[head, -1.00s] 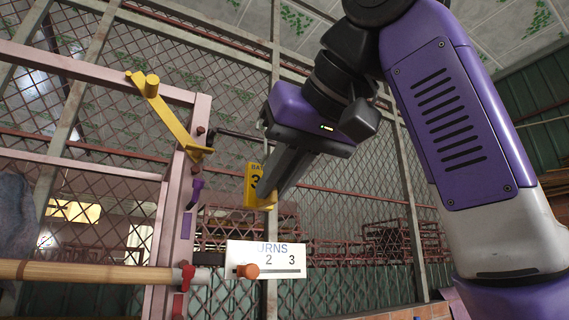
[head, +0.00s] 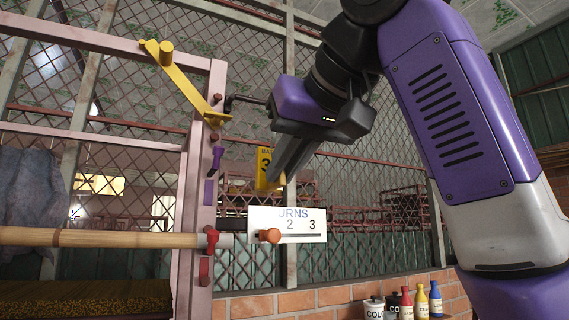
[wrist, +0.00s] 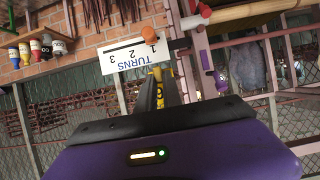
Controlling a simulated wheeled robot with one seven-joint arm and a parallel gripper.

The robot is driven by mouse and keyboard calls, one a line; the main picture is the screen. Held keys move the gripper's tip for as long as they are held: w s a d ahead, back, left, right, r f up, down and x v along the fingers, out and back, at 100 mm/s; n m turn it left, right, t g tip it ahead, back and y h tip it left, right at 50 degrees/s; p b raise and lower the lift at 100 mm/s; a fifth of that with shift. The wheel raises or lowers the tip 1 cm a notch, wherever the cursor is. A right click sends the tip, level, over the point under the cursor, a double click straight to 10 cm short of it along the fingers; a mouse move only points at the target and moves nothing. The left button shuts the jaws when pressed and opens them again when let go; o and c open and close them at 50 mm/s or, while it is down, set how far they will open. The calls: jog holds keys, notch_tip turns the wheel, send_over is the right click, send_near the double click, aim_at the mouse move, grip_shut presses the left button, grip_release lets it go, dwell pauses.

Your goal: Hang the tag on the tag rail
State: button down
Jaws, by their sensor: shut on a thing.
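My gripper (head: 277,180) is shut on a yellow tag (head: 264,165) with dark lettering and a 3. The tag hangs upright at the fingertips, partly hidden by the fingers. In the wrist view only a narrow yellow strip of the tag (wrist: 158,74) shows between the fingers (wrist: 160,95). A thin dark rod (head: 248,99), which looks like the tag rail, sticks out from the pink post toward my gripper. Its far end is hidden behind or beside my gripper body. The tag is below the rod and appears apart from it.
A white TURNS sign (head: 300,236) with an orange knob (head: 270,236) is below the tag. A yellow lever (head: 185,82) and wooden pole (head: 110,238) join the pink post (head: 202,180). Bottles (head: 421,302) stand lower right. Wire mesh is behind.

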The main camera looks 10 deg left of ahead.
jog(key=c, duration=1.4)
grip_release()
jog(key=shift+c, duration=0.2)
jog(key=shift+o, duration=0.3)
jog(key=shift+o, duration=1.4)
jog(key=s+d+b, duration=0.5)
jog(key=s+b, duration=0.1)
jog(key=s, duration=0.1)
jog(key=shift+s, duration=0.2)
